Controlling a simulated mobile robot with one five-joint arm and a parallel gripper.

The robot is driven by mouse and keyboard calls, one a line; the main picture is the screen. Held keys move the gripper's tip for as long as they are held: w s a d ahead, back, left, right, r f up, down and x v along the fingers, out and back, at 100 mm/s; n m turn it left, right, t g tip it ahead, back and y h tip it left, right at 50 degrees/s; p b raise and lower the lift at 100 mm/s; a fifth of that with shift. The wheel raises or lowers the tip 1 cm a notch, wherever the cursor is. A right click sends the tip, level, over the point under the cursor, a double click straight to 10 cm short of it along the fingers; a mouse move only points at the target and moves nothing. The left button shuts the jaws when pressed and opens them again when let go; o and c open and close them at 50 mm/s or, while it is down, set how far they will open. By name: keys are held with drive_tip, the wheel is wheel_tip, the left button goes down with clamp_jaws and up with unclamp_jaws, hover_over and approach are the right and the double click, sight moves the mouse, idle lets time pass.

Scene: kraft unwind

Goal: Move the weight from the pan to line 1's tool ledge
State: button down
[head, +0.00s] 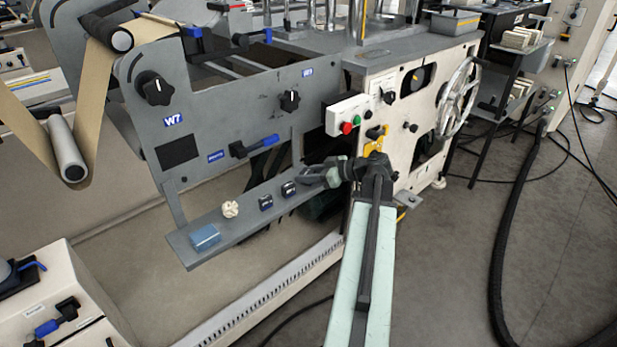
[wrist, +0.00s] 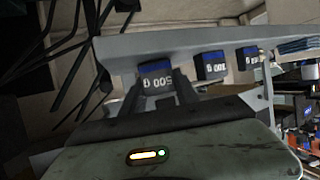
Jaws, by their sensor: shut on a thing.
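My gripper (head: 318,178) is at the right end of a long grey ledge (head: 222,245) below the grey machine panel. In the wrist view my gripper (wrist: 160,90) is shut on a dark weight (wrist: 155,80) with a blue top and upside-down lettering that seems to read 500 g. There the weight's blue top is close to the ledge (wrist: 190,40); I cannot tell whether it touches. In the head view the held weight is hidden by or blends into the dark fingers. I cannot make out the pan in either view.
Two small dark weights (head: 266,203) (head: 288,189), a white knotted thing (head: 230,209) and a blue block (head: 204,238) stand along the ledge.

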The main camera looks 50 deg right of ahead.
drive_tip(key=shift+f, duration=0.15)
drive_tip(key=c, duration=0.9)
unclamp_jaws()
drive_tip(key=shift+r, duration=0.35)
drive_tip(key=shift+p+v, duration=2.45)
drive_tip(key=shift+v, duration=3.5)
drive_tip(key=shift+f, duration=0.15)
